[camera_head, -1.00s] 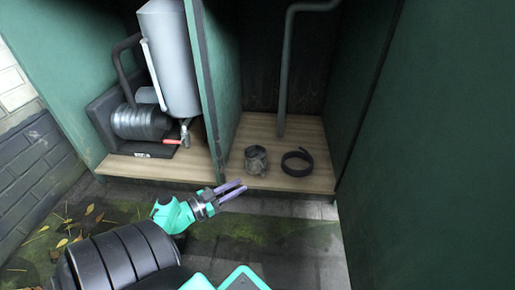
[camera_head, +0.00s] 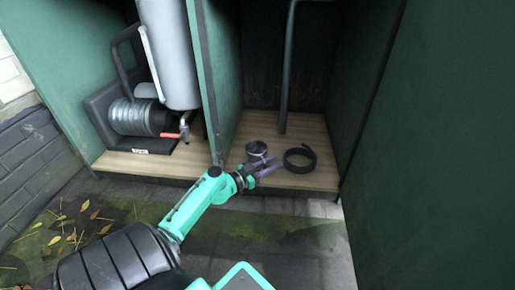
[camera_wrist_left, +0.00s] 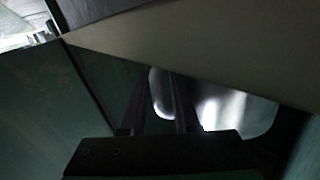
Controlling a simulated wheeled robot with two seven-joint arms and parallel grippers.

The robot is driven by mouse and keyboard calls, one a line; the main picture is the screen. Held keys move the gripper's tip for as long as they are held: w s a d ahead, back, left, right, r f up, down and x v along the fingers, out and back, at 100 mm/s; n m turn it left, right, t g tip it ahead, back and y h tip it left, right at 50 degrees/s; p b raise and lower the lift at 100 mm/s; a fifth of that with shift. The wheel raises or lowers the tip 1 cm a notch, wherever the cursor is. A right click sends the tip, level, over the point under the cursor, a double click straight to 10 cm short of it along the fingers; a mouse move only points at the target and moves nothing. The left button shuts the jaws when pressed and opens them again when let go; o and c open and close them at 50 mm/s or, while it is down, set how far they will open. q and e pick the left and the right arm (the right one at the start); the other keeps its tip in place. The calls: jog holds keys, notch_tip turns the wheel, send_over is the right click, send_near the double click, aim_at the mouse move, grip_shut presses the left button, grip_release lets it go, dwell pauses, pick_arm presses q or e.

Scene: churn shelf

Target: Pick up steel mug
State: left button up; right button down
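The steel mug (camera_head: 257,149) stands on the wooden shelf floor (camera_head: 262,125) of the right compartment, left of a dark ring. My left gripper (camera_head: 271,164) reaches over the shelf's front edge, its purple fingers at the near side of the mug, partly covering its lower part. In the left wrist view the fingers (camera_wrist_left: 157,95) are apart, and the shiny mug (camera_wrist_left: 222,112) shows behind and to the right of the right finger. Whether a finger touches the mug I cannot tell. My right gripper is not in view.
A dark coiled ring (camera_head: 312,160) lies just right of the mug. A vertical pipe (camera_head: 287,75) stands behind. A green partition (camera_head: 225,90) rises close on the left, and a green panel (camera_head: 430,150) on the right. A tank (camera_head: 170,55) fills the left compartment.

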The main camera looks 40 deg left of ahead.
pick_arm(q)
grip_shut()
dwell(1.3)
